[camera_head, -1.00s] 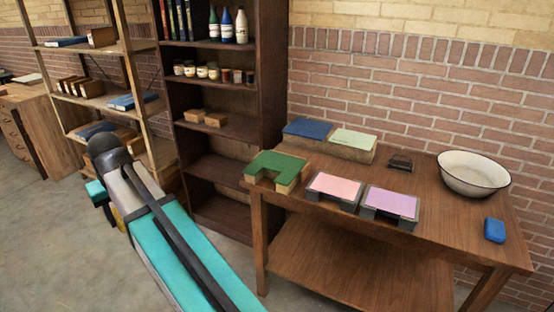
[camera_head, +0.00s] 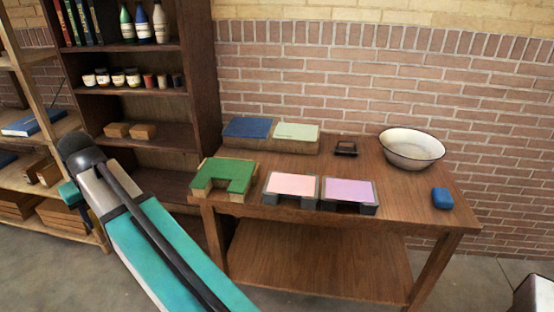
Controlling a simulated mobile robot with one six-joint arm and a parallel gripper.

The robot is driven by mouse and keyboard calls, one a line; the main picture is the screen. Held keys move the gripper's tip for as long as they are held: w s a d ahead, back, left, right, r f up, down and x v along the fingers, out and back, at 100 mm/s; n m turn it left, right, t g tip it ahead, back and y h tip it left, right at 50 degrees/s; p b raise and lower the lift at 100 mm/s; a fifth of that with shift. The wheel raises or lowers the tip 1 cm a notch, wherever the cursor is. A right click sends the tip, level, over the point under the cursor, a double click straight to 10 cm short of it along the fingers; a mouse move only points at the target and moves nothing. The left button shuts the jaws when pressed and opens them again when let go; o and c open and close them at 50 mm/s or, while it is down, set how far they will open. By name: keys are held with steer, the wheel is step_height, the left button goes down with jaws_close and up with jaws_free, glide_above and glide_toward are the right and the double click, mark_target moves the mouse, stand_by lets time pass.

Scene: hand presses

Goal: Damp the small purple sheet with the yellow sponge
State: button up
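The small purple sheet (camera_head: 349,191) lies flat on a dark grey raised stand near the front edge of the wooden table (camera_head: 405,185). A pink sheet (camera_head: 291,184) lies on a similar stand to its left. I see no yellow sponge in this view. A blue sponge-like block (camera_head: 442,198) lies at the right of the table. My gripper is not in view; only my teal and grey arm shows at the left, away from the tabletop.
A green notched piece (camera_head: 225,175) sits at the table's left. Blue (camera_head: 248,127) and pale green (camera_head: 297,131) pieces lie behind. A white basin (camera_head: 411,147) and a small black item (camera_head: 346,148) stand at the back. A shelf (camera_head: 200,85) stands behind my arm.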

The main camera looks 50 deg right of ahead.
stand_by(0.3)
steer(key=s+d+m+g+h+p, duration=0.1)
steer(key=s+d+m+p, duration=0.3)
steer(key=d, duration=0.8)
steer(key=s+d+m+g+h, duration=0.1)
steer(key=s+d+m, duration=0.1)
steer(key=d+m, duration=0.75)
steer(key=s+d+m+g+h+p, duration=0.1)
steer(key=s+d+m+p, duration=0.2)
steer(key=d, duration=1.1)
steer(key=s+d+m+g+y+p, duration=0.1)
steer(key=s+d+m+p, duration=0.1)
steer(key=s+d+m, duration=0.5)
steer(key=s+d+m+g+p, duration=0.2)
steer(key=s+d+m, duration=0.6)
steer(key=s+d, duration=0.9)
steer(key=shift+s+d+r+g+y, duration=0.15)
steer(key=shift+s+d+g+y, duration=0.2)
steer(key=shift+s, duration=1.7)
